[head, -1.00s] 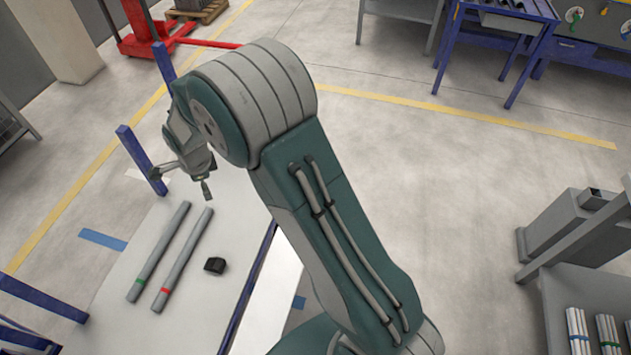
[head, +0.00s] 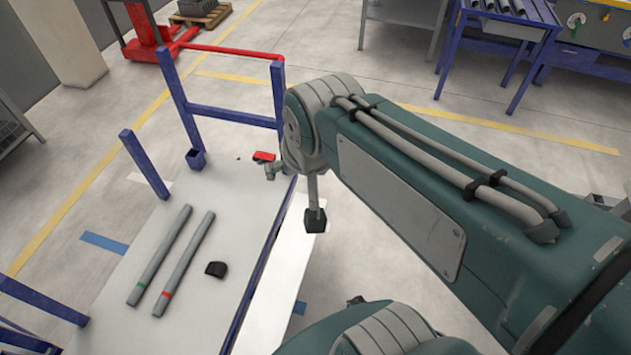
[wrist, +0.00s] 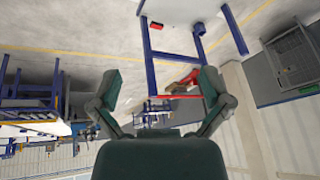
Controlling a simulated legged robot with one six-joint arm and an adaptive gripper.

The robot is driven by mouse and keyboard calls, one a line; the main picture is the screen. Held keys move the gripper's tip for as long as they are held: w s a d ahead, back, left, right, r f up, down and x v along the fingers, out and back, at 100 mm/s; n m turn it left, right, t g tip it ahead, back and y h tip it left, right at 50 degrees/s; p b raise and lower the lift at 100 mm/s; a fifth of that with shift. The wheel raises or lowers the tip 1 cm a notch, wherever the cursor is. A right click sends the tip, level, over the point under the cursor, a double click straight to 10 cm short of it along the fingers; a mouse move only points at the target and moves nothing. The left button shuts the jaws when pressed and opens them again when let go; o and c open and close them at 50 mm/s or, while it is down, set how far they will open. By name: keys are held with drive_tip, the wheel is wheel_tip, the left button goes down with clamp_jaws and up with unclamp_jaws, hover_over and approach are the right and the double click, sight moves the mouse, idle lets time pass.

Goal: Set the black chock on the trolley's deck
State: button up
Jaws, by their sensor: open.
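The black chock (head: 216,269) rests on the trolley's pale deck (head: 190,310), right of two grey pipes and apart from them. Nothing is touching the chock. The deck has blue posts and rails, and part of it also shows in the wrist view (wrist: 180,12). My gripper (head: 292,195) is open above the deck's far right edge, well away from the chock and partly hidden by my arm. In the wrist view its two fingers (wrist: 161,92) are spread with nothing between them. The chock does not show in the wrist view.
A green-banded pipe (head: 160,255) and a red-banded pipe (head: 184,263) lie side by side on the deck. A small red block (head: 264,156) lies near the far end, close to my gripper. Blue posts (head: 145,164) rise along the deck's edges. Open floor lies beyond.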

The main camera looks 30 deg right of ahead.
drive_tip(key=s+n, duration=0.1)
drive_tip(key=s, duration=0.1)
drive_tip(key=s+d+n, duration=0.1)
drive_tip(key=s, duration=0.2)
drive_tip(key=shift+d+n+t, duration=0.15)
drive_tip(key=shift+n+t, duration=0.15)
drive_tip(key=shift+n, duration=0.1)
